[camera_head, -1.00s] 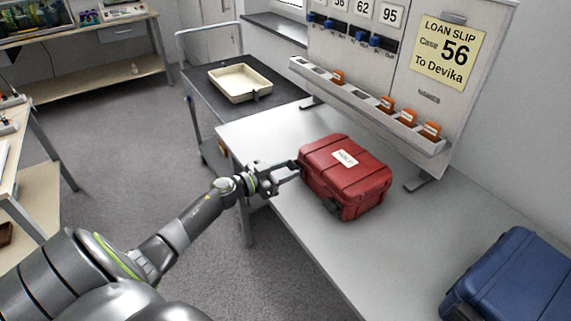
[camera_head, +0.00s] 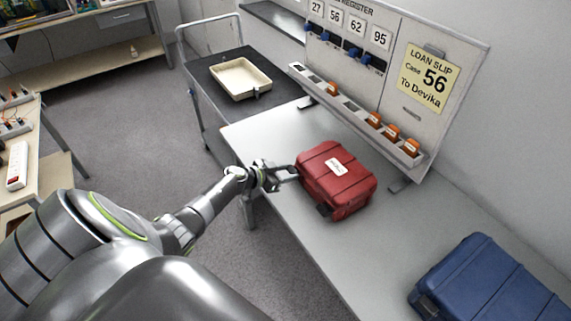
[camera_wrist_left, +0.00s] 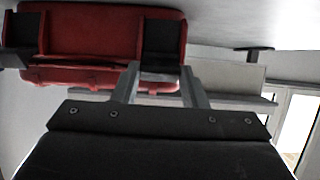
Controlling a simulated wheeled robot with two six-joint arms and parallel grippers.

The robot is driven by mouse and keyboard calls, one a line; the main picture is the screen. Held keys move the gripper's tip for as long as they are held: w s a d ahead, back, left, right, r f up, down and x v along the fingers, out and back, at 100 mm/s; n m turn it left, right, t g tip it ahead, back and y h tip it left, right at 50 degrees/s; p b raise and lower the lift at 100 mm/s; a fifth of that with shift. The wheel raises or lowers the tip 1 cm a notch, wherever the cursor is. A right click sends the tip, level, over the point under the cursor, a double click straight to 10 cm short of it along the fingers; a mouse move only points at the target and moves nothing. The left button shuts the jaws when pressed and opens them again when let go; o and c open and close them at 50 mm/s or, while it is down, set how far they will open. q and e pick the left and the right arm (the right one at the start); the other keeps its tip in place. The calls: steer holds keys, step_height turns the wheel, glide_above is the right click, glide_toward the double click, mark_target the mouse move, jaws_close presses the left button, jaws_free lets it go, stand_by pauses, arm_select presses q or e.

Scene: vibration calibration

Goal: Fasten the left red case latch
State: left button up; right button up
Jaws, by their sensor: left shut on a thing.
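The red case (camera_head: 335,180) stands closed on the grey table, with a white label on its top. My left gripper (camera_head: 289,174) is at the left end of its near side. In the left wrist view, the case (camera_wrist_left: 90,40) appears upside down with two black latches. The left latch (camera_wrist_left: 162,38) is at the tips of my left gripper (camera_wrist_left: 160,74), one finger on each side, and the gripper is shut on it. The other black latch (camera_wrist_left: 22,35) is clear of the fingers. Whether the held latch is fully down cannot be told. My right gripper is not in view.
A blue case (camera_head: 490,285) stands on the table (camera_head: 385,240) at the lower right. A register board with a loan slip (camera_head: 430,78) and a rack of orange tags (camera_head: 392,131) stands behind the red case. A cream tray (camera_head: 240,78) sits on a dark cart at the back.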

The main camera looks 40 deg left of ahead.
arm_select(q)
steer(key=shift+w+d+r+g+y+p, duration=0.15)
steer(key=shift+r+g+p, duration=0.2)
steer(key=shift+p, duration=0.65)
steer(key=shift+w+r+g+y+p, duration=0.15)
steer(key=shift+r+g+p, duration=0.15)
steer(key=shift+p, duration=0.65)
steer(key=shift+w+g+p, duration=0.15)
steer(key=shift+g+p, duration=0.6)
steer(key=shift+p, duration=0.2)
steer(key=shift+w+d+r+g+y, duration=0.1)
steer(key=shift+w+g+y, duration=0.1)
steer(key=shift+g+y, duration=0.25)
steer(key=shift+w+d+r+g+y+p, duration=0.15)
steer(key=shift+w+g+y+p, duration=0.2)
steer(key=shift+g, duration=0.6)
steer(key=o, duration=1)
steer(key=shift+g, duration=0.3)
